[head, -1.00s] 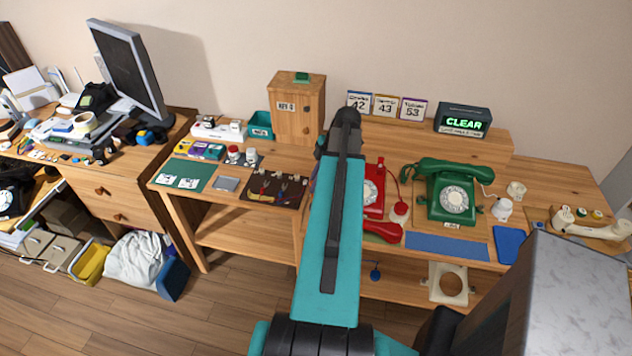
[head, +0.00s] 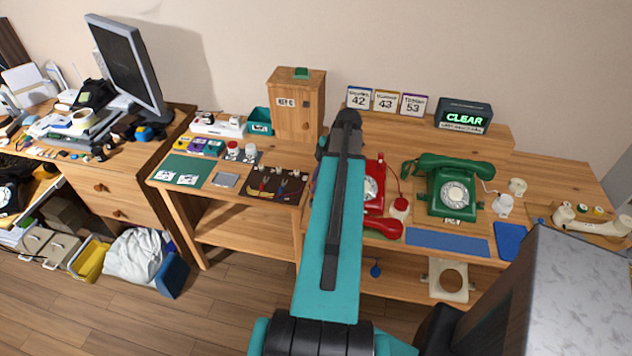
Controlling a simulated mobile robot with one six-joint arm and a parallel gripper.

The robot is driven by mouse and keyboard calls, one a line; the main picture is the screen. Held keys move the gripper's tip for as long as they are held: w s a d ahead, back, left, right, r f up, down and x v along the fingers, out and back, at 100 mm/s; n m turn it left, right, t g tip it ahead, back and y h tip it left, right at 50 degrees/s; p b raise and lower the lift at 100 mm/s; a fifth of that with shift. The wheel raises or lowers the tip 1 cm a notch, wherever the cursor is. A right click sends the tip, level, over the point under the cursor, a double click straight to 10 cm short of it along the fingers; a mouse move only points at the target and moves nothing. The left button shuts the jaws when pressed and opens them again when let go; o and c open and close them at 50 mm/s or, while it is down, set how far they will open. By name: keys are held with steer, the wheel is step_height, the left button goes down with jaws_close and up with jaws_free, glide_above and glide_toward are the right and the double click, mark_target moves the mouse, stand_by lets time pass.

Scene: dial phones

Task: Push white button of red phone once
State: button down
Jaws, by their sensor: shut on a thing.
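The red phone (head: 371,192) stands on the desk just right of my arm, which covers its left part. Its pale dial shows only in part. The red handset (head: 383,228) lies off the phone, at the desk's front edge. A small white piece (head: 399,210) with a red cord near it sits right of the phone; I cannot tell whether it is the white button. My arm reaches up the middle of the head view to a black joint. My gripper is hidden behind the arm, so its fingers and anything in them do not show.
A green phone (head: 452,190) with its handset on stands to the right. A blue mat (head: 447,242) lies in front of it. A box reading CLEAR (head: 464,116) stands on the raised shelf behind. A wooden cabinet (head: 297,105) and a dark tool tray (head: 262,188) are left of my arm.

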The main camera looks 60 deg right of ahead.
steer(key=shift+f, duration=0.6)
steer(key=shift+f+b, duration=1.25)
steer(key=shift+b, duration=0.2)
stand_by(2.6)
steer(key=c, duration=1.7)
jaws_free()
steer(key=shift+s+d+r, duration=0.1)
steer(key=shift+d+r, duration=0.05)
steer(key=shift+b+v, duration=1.65)
steer(key=shift+v, duration=5.1)
